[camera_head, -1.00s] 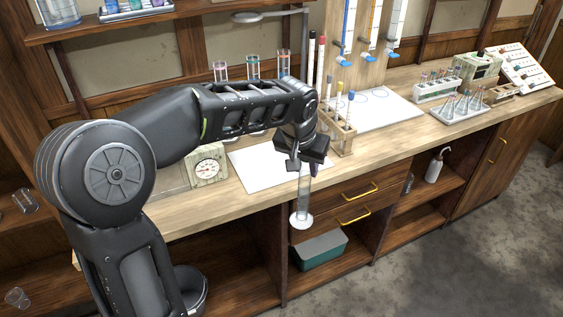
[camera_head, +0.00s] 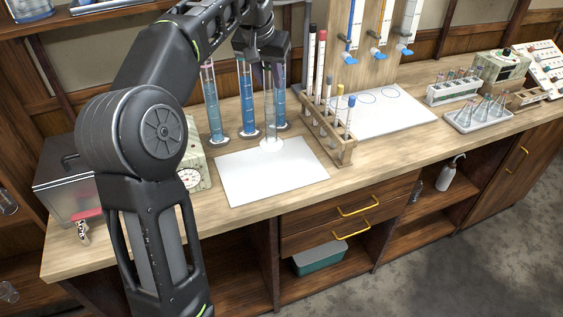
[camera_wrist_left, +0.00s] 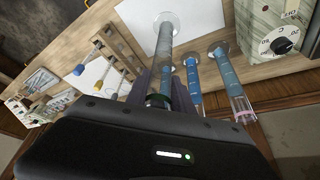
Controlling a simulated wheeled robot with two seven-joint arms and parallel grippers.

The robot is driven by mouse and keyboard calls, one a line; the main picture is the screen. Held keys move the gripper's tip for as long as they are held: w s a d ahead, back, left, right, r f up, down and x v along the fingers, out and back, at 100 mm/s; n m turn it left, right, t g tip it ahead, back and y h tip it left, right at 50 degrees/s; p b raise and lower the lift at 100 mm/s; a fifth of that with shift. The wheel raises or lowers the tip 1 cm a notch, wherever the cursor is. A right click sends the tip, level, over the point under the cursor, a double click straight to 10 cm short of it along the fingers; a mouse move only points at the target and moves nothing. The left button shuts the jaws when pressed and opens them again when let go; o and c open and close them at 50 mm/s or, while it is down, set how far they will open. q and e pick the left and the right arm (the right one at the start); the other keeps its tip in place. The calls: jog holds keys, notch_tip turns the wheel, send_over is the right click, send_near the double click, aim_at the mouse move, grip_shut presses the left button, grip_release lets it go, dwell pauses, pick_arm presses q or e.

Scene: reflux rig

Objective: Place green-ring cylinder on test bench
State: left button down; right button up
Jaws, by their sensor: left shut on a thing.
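My left gripper (camera_head: 264,58) is shut on a clear, empty-looking measuring cylinder (camera_head: 270,115) and holds it upright by its upper part, base down. In the left wrist view the cylinder (camera_wrist_left: 164,52) shows a green ring (camera_wrist_left: 157,100) near the grip. Its round base appears at the back edge of the white mat (camera_head: 265,180) on the wooden test bench (camera_head: 240,212); I cannot tell whether it touches. Cylinders with blue liquid stand close by: one at left (camera_head: 213,110), one in the middle (camera_head: 247,100) and one just behind on the right (camera_head: 281,95). My right gripper is not in view.
A wooden rack (camera_head: 340,150) with several rods and droppers stands right of the mat. A gauge box (camera_head: 195,160) and a metal case (camera_head: 70,180) are at the left. The front of the white mat is clear.

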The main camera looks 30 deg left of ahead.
aim_at(268, 106)
pick_arm(q)
jog(key=shift+w, duration=0.1)
jog(key=shift+s+r, duration=0.1)
jog(key=shift+s, duration=0.1)
jog(key=shift+f, duration=3.15)
jog(key=shift+f, duration=1.95)
jog(key=c, duration=1.1)
grip_release()
